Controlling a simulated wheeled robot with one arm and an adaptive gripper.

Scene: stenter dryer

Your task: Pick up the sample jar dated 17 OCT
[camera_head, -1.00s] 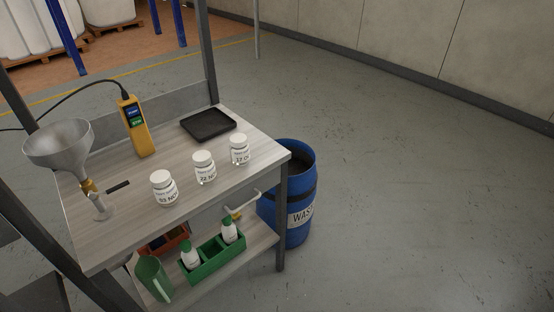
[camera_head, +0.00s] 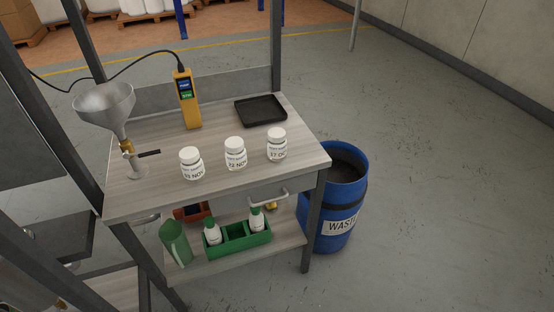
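Three white lidded sample jars stand upright in a row on the grey wood-look bench top (camera_head: 215,196). The right jar (camera_head: 277,146) has a partly readable label that looks like 17 OCT. The middle jar (camera_head: 235,154) reads 22 NOV. The left jar (camera_head: 191,164) reads what looks like 03 NOV. The right jar stands nearest the bench's right edge, in front of a black tray, and nothing touches it. My gripper is not in this view.
A black tray (camera_head: 261,110), a yellow handheld meter (camera_head: 188,101) with a cable and a metal funnel (camera_head: 104,99) are on the bench. Below, a shelf holds a green caddy (camera_head: 238,243) with bottles. A blue waste barrel (camera_head: 337,203) stands at right. Floor beyond is clear.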

